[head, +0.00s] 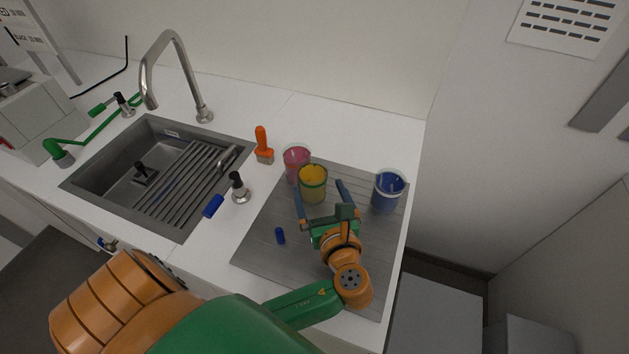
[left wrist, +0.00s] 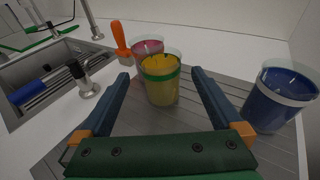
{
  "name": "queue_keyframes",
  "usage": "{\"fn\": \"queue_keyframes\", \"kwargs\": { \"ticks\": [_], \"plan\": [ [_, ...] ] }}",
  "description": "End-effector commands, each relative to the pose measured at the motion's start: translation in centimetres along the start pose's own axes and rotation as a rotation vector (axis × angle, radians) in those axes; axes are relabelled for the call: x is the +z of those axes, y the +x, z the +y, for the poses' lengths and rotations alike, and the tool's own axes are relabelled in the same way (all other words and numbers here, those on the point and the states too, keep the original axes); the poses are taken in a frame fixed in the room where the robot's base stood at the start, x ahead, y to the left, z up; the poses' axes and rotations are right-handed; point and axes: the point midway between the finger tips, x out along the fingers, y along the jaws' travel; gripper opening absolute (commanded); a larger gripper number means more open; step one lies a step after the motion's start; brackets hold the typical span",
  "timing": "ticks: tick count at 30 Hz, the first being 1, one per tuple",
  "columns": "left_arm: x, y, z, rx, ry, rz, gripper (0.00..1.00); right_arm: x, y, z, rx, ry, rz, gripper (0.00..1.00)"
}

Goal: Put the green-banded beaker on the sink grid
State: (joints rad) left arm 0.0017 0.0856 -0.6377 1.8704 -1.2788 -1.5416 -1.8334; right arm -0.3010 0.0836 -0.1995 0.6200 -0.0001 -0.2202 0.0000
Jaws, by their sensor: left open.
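The green-banded beaker (head: 312,186) holds yellow pigment and stands upright on the grey ribbed mat (head: 262,246). In the left wrist view the beaker (left wrist: 161,84) is ahead, between the finger lines. My left gripper (head: 322,194) is open, its two blue fingers pointing at the beaker, one to each side; I see no contact. The fingers (left wrist: 160,78) also show in the left wrist view. The sink grid (head: 180,184) is a set of dark bars over the right part of the sink (head: 110,205). My right gripper is not in view.
A pink beaker (head: 296,160) stands just behind the green-banded one, and a white-banded blue beaker (head: 388,192) stands to the right. A small blue cap (head: 280,236) lies on the mat. An orange brush (head: 263,146), a tap (head: 204,110) and a blue-handled valve (head: 239,188) stand near the sink.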

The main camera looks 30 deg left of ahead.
Motion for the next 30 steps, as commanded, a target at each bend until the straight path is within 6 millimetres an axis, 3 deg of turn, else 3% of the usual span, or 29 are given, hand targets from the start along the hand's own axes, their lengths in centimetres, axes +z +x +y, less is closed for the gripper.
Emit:
{"fn": "queue_keyframes", "kwargs": {
  "ticks": [9, 17, 24, 27, 30],
  "plan": [
    [0.3, 5.7, 0.2, -0.002, 0.003, -0.006, 1.0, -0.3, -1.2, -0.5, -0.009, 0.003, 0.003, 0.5],
    [0.2, 6.3, 0.1, -0.005, -0.001, -0.004, 1.0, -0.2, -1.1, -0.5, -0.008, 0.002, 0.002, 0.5],
    [0.2, 6.3, 0.1, -0.006, 0.0, -0.004, 0.35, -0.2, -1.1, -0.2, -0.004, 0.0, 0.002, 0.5],
    [0.2, 6.3, 0.1, -0.006, 0.0, -0.005, 0.13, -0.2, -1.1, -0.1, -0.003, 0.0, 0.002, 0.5],
    [0.2, 6.3, 0.1, -0.006, 0.0, -0.005, 0.13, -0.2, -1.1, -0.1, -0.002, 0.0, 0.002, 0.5]
  ]
}}
